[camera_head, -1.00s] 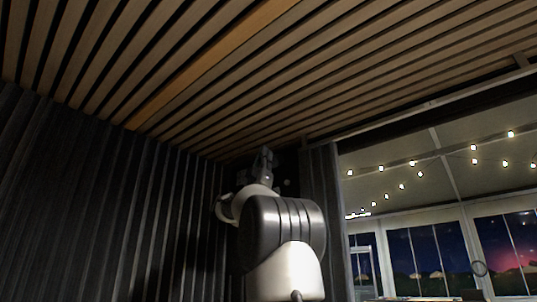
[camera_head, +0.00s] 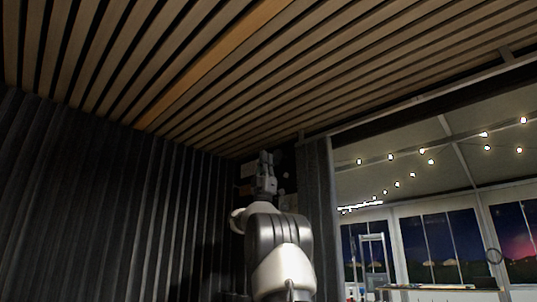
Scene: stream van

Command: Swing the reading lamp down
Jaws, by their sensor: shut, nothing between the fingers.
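My gripper (camera_head: 266,163) is at the top of my raised arm, near the dark corner below the slatted ceiling. It is small in the picture and its fingers look shut with nothing visible between them. I cannot make out a reading lamp. A small pale round thing (camera_head: 283,191) shows just right of my gripper, too dim and small to identify. My arm hides part of the corner behind it.
The slatted wood ceiling (camera_head: 190,60) fills the top. A dark ribbed wall (camera_head: 80,190) stands on the left. A dark curtain-like panel (camera_head: 318,200) borders an opening on the right, with string lights (camera_head: 421,151), windows (camera_head: 430,245) and a counter (camera_head: 440,287) beyond.

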